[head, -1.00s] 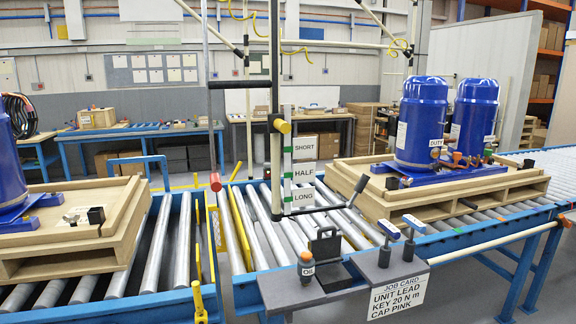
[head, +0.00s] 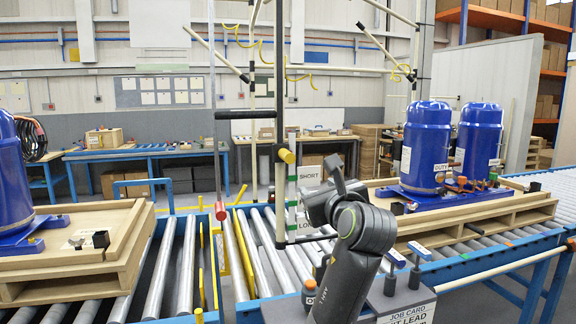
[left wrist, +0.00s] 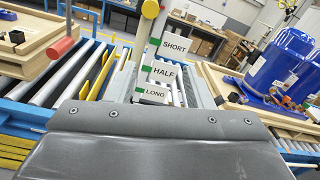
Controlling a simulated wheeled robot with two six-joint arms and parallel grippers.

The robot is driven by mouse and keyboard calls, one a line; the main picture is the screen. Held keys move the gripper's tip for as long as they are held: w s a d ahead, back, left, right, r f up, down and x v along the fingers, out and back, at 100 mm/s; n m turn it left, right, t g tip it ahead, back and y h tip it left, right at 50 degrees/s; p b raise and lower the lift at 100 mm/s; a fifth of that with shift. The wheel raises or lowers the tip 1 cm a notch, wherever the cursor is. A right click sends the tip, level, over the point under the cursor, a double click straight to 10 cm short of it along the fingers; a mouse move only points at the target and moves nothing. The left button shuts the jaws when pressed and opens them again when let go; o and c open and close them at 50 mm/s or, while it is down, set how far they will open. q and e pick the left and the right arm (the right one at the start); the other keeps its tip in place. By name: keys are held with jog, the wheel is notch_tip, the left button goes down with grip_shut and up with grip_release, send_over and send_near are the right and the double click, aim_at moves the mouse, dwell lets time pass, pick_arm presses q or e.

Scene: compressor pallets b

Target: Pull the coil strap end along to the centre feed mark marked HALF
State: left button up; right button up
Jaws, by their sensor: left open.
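The HALF plate (left wrist: 163,72) sits between the SHORT plate (left wrist: 175,43) and the LONG plate (left wrist: 154,94) in the left wrist view. In the head view the SHORT plate (head: 310,172) shows, but my left gripper (head: 337,186) covers HALF and part of LONG (head: 304,224). A green-and-white strip (head: 292,190) runs upright beside the plates. My left gripper is open, raised in front of the plates; its grey body (left wrist: 150,150) fills the bottom of the wrist view. I cannot pick out the strap end for sure. My right gripper is not in view.
An upright post with a yellow knob (head: 287,156) stands left of the plates, and a red-ended rod (head: 220,210) further left. Roller conveyors (head: 180,260) run below. Pallets with blue compressors (head: 425,145) flank both sides. A job card (head: 408,312) hangs in front.

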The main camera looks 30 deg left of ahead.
aim_at(292, 159)
pick_arm(q)
jog(key=s+r, duration=0.3)
jog(key=r, duration=0.1)
jog(key=shift+g+y, duration=0.3)
jog(key=shift+y, duration=0.1)
jog(key=p+x, duration=0.6)
jog(key=x, duration=1)
jog(key=shift+w+a+p, duration=0.1)
jog(key=shift+a+p, duration=0.1)
jog(key=shift+p, duration=0.15)
jog(key=shift+w+a+f, duration=0.1)
jog(key=shift+w+a, duration=0.25)
jog(key=shift+a, duration=0.05)
grip_shut()
